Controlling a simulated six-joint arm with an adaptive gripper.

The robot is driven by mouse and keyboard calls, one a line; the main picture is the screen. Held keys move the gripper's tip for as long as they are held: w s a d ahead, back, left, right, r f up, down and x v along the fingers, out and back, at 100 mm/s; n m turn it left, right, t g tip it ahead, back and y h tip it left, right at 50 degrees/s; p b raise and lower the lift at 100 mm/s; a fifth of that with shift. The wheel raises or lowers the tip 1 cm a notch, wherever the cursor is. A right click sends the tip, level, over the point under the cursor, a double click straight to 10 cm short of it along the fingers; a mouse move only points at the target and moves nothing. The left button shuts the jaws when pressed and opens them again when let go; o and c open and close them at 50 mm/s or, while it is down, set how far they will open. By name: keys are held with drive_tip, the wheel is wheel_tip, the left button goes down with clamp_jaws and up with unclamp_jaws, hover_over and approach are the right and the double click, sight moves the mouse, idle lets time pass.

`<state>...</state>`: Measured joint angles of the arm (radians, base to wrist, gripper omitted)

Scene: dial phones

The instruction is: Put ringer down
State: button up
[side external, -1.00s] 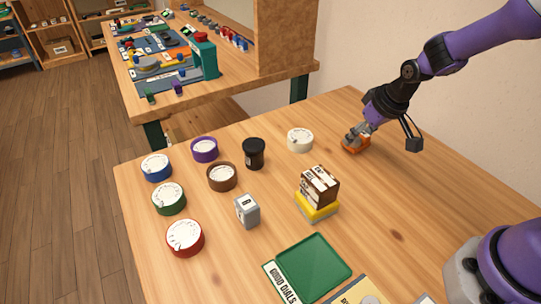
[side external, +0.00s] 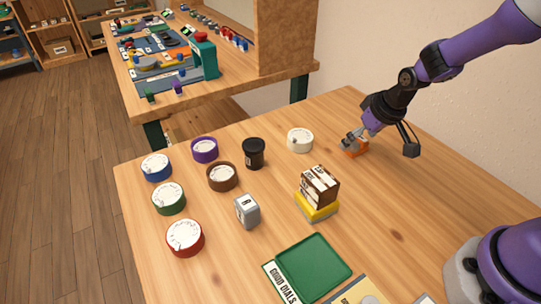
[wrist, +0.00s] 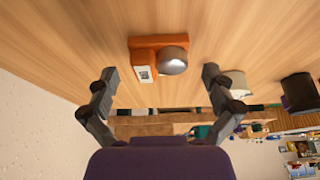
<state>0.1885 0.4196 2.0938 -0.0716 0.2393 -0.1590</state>
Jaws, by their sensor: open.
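The ringer is an orange block (side external: 355,151) with a silver bell dome (wrist: 173,60) and a small white label. It rests on the wooden table on the right, near the back edge. My gripper (side external: 350,139) is just above and beside it in the side view, partly covering it. In the wrist view my gripper (wrist: 160,78) is open, with its two fingers spread wide on either side. The ringer (wrist: 145,44) lies beyond the fingertips, and no finger visibly touches it there.
A white dial (side external: 300,140) and a black cup (side external: 253,153) stand left of the ringer. A brown-and-white block (side external: 319,187) sits on a yellow base (side external: 317,208). Several coloured dials stand at the left. A green tray (side external: 312,270) lies in front. The table right of the ringer is clear.

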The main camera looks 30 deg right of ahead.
drive_tip(key=v, duration=1.2)
drive_tip(key=s+a+r, duration=0.2)
drive_tip(key=s, duration=0.3)
drive_tip(key=s+a+r+t, duration=0.1)
drive_tip(key=s+a+r, duration=0.2)
drive_tip(key=s, duration=0.2)
drive_tip(key=shift+s, duration=0.2)
